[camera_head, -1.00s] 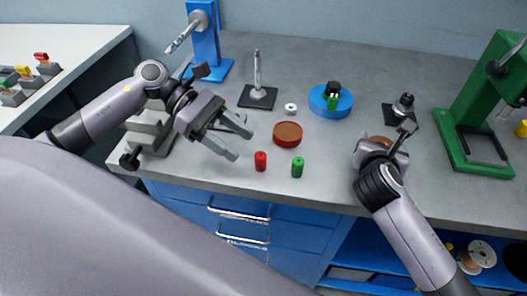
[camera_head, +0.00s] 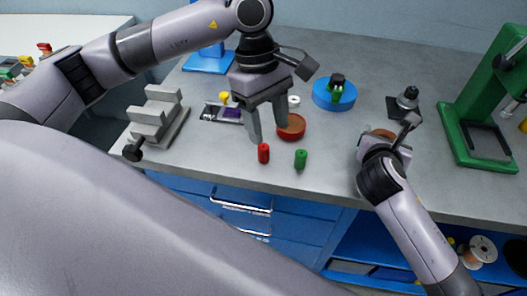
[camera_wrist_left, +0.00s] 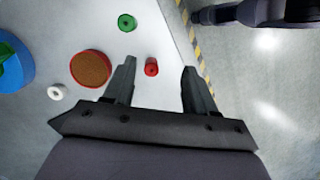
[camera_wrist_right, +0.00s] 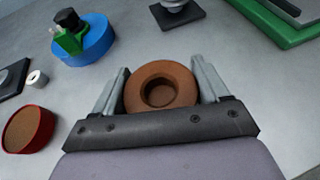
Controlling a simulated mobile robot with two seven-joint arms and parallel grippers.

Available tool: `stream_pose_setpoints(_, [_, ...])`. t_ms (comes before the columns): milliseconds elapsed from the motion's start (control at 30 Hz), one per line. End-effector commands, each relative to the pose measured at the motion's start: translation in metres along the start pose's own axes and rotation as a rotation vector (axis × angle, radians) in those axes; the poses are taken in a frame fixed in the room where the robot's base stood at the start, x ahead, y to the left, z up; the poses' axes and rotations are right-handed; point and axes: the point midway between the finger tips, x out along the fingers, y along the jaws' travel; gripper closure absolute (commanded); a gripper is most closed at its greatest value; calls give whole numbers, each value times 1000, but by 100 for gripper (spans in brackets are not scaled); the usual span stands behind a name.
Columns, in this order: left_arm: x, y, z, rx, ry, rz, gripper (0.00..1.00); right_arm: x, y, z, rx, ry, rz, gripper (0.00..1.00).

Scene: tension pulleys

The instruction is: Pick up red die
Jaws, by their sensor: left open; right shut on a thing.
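The red die (camera_head: 263,153) is a small red cylinder standing upright near the table's front edge. My left gripper (camera_head: 268,138) is open and points down, with its fingers just above and around the die in the head view. In the left wrist view the red die (camera_wrist_left: 151,67) shows between the fingertips (camera_wrist_left: 158,70), nearer the left finger; no contact is visible. My right gripper (camera_head: 392,140) is shut on a brown ring-shaped part (camera_wrist_right: 160,88) at the right of the table.
A green cylinder (camera_head: 300,159) stands right of the red die. A red-rimmed round dish (camera_head: 291,127) and a white ring (camera_head: 294,101) lie behind. A blue round base (camera_head: 334,95) and a green frame (camera_head: 480,110) stand further right. A grey stepped block (camera_head: 158,118) is at left.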

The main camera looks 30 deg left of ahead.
Motion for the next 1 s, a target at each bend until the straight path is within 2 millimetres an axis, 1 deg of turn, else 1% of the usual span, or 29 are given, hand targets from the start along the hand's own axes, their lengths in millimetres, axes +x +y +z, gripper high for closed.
stream_pose_setpoints(33, [-6,2,-1,5,50,6,44,0,0,0,0,0,0,64])
stream_pose_setpoints(200, [-17,5,-8,2,172,13,44,0,0,0,0,0,0,64])
stream_pose_setpoints(300, [-20,6,-11,0,209,16,44,0,0,0,0,0,-1,64])
stream_pose_setpoints(367, [-18,6,-12,-1,220,15,44,0,0,0,0,0,-1,64])
stream_pose_setpoints(467, [-6,5,-16,-3,228,13,44,0,0,0,0,0,-1,64])
stream_pose_setpoints(600, [19,6,-21,-3,226,12,44,0,0,0,0,0,0,64])
stream_pose_setpoints(700, [34,6,-25,-3,226,13,44,0,0,0,0,0,0,64])
stream_pose_setpoints(933, [51,6,-29,-2,225,14,44,0,0,0,0,0,0,64])
stream_pose_setpoints(1000, [60,6,-32,-2,225,13,44,0,0,0,0,0,0,64])
